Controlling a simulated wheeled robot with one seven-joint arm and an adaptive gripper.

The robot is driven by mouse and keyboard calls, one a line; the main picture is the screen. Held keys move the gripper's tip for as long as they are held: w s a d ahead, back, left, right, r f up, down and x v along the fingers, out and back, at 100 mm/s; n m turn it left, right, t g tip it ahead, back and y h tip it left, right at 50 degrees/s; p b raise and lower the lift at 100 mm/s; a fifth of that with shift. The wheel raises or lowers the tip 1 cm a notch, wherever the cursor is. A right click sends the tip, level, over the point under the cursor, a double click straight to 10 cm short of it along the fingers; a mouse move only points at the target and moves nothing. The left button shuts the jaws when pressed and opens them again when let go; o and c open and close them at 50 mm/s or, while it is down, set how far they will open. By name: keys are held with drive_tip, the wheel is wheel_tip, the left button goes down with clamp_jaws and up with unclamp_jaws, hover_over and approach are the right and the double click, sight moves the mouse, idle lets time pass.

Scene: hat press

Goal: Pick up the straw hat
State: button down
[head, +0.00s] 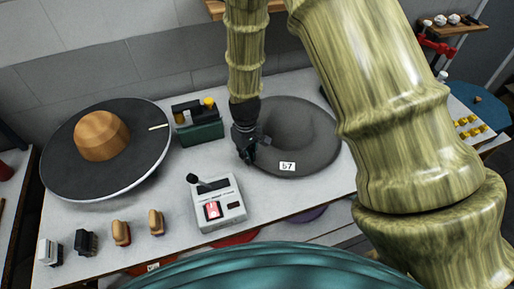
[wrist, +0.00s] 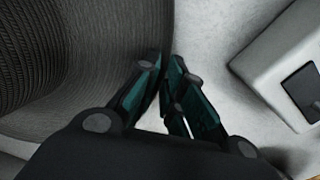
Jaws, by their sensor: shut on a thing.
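The straw hat (head: 312,118) is dark grey with a wide round brim and a low crown, and lies at the back of the white table. A small white tag reading 57 (head: 287,166) sits on its near brim. My gripper (head: 249,158) is at the left edge of the brim, shut on it. In the wrist view the woven hat (wrist: 95,60) fills the left side, and its brim edge runs between the fingertips (wrist: 168,78). My arm covers part of the hat's surroundings on the right in the head view.
A grey device with a black lever and red display (head: 218,205) stands close in front of my gripper. A green toolbox (head: 199,128) is behind left. A black disc with a wooden block (head: 101,136) fills the left table. Several brushes and stamps (head: 121,233) line the front left.

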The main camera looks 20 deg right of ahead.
wheel_tip(320, 180, up, 10)
drive_tip(key=b, duration=0.2)
drive_tip(key=shift+f+b, duration=0.2)
drive_tip(key=shift+b, duration=0.2)
idle(0.9)
